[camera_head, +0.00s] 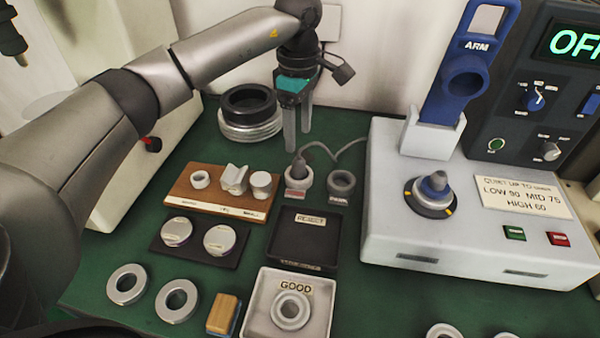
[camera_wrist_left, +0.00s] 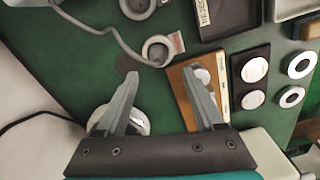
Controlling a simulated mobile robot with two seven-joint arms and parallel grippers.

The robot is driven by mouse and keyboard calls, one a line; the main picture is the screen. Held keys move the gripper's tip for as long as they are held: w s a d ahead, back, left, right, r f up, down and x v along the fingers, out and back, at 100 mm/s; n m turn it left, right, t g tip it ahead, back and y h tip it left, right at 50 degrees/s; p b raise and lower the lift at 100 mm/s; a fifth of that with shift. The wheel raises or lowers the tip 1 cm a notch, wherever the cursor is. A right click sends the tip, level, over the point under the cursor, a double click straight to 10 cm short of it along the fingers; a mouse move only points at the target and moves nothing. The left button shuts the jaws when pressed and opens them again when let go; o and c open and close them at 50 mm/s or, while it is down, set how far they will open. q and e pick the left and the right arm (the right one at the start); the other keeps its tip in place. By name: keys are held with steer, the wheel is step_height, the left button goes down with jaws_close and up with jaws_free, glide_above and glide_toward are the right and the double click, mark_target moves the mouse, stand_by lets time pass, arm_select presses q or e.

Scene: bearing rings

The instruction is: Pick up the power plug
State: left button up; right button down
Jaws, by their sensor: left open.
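The power plug (camera_head: 299,170) is grey and stands upright in a round holder (camera_head: 298,187) with a red label. A grey cable (camera_head: 330,152) runs from it toward the back right. In the left wrist view the plug (camera_wrist_left: 158,50) sits in its holder, just beyond my fingertips. My left gripper (camera_head: 298,140) points down with its fingers apart and nothing between them. It is behind and above the plug, not touching it. The fingers also show in the left wrist view (camera_wrist_left: 161,74). An empty round socket (camera_head: 341,183) with a dark label stands right of the plug. My right gripper is not in view.
Stacked rings (camera_head: 249,115) stand left of my gripper. A wooden board (camera_head: 220,197) with small parts lies left of the plug. A black tray (camera_head: 304,237) lies in front of the plug. A white machine (camera_head: 480,230) stands to the right.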

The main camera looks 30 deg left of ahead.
mark_target(299, 159)
arm_select(q)
step_height(299, 159, down, 3)
steer(key=shift+f, duration=0.1)
step_height(299, 159, down, 3)
steer(key=shift+w+f+b, duration=0.1)
steer(key=shift+w+b, duration=0.05)
steer(key=shift+b, duration=0.65)
steer(key=shift+f, duration=1)
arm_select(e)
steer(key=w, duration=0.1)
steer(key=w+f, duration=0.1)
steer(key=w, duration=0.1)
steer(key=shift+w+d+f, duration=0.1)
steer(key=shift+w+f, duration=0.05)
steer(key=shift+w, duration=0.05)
arm_select(q)
jaws_close()
